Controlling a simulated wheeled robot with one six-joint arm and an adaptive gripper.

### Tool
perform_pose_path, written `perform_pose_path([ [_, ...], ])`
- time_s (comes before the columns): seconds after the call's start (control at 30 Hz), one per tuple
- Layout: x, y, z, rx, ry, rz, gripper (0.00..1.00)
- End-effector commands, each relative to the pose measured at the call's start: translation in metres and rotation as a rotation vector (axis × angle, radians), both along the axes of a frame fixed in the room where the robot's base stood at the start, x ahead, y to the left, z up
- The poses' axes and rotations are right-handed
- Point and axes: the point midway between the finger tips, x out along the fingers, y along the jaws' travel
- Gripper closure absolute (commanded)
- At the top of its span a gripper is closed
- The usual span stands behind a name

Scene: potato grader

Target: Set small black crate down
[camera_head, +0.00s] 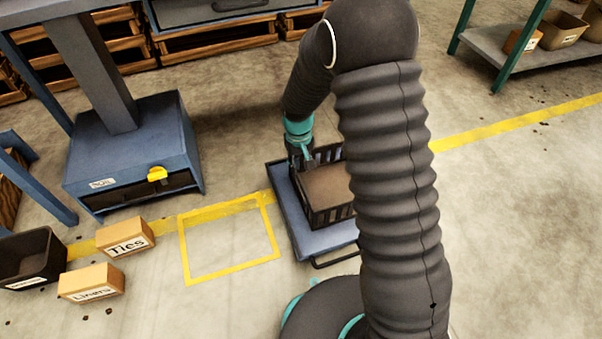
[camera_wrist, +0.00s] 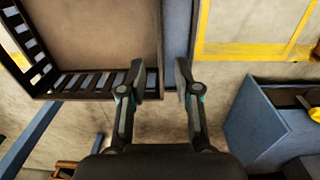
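The small black crate (camera_head: 313,200) has slatted walls and a flat brown surface inside. It sits on a low blue platform (camera_head: 288,208); my arm hides its right part. In the wrist view the crate wall (camera_wrist: 85,84) fills the upper left. My gripper (camera_head: 305,160) is at the crate's far left corner. In the wrist view my gripper (camera_wrist: 160,82) has its two fingers apart, one on each side of the crate's side wall near a corner. A clear gap shows between the fingers and the wall on the right side. Whether the left finger touches it I cannot tell.
A yellow square outline (camera_head: 187,257) on the floor left of the platform is empty. Boxes marked Ties (camera_head: 125,238) and Liners (camera_head: 91,283) and a black bin (camera_head: 32,258) stand farther left. A blue machine base (camera_head: 130,150) stands behind. A shelf (camera_head: 490,42) is at the upper right.

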Motion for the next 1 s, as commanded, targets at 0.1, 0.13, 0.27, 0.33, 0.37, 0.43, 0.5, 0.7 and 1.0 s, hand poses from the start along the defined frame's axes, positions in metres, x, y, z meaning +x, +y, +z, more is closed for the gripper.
perform_pose_path([
  [0.1,0.0,0.001,0.018,0.001,-0.002,0.0,0.67],
  [0.13,0.0,0.001,0.021,0.001,-0.002,0.0,0.67],
  [0.27,0.0,0.001,0.03,0.0,-0.001,0.0,0.67],
  [0.33,0.0,0.001,0.032,0.0,0.0,0.0,0.67],
  [0.37,0.0,0.001,0.032,0.0,0.0,0.0,0.67],
  [0.43,0.0,0.0,0.033,0.0,0.0,0.0,0.67],
  [0.5,-0.001,-0.001,0.039,0.002,-0.006,-0.004,0.67],
  [0.7,-0.012,-0.021,0.093,0.02,-0.061,-0.037,0.67],
  [1.0,-0.064,-0.066,0.193,0.051,-0.178,-0.116,0.67],
])
